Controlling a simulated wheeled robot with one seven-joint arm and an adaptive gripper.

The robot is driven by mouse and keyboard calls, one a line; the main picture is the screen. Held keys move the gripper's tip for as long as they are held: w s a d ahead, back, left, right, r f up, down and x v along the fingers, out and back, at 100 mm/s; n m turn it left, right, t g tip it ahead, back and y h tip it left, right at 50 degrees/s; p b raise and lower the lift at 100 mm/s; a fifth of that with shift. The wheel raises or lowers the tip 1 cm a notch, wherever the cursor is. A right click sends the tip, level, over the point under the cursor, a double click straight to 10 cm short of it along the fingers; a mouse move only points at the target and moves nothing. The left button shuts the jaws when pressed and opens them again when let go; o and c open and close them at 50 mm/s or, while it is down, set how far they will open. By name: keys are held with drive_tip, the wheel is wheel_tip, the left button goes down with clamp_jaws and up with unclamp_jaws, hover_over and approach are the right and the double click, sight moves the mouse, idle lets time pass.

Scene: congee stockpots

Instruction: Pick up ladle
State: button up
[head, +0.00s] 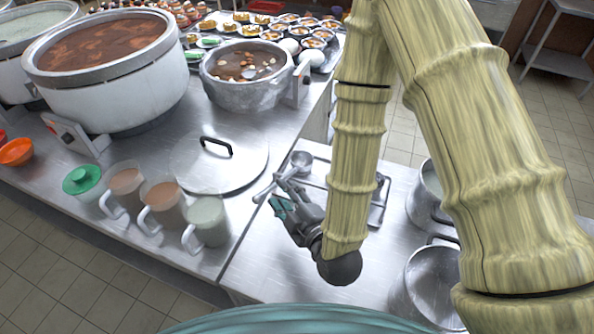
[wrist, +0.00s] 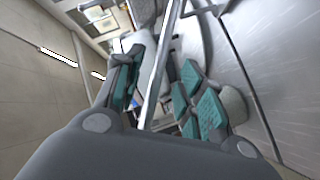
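My gripper (head: 281,204) is beside the handle, close to the counter's edge. In the wrist view, the ladle's straight handle (wrist: 164,70) passes lengthwise between the teal-padded fingers of my gripper (wrist: 160,88). Gaps show between the handle and the pads, so the fingers look open around it. I cannot tell whether the ladle is resting or raised.
A large flat pot lid (head: 218,166) lies left of the gripper. Several filled pitchers (head: 207,222) stand at the counter's front. Big stockpots (head: 110,80) stand behind. Metal pots (head: 432,283) stand at the right. Bare steel counter (head: 265,262) lies below the gripper.

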sight(276, 185)
drive_tip(key=shift+p+x, duration=1.25)
drive_tip(key=shift+x, duration=1.45)
drive_tip(key=shift+d, duration=0.15)
drive_tip(key=shift+c, duration=0.5)
clamp_jaws()
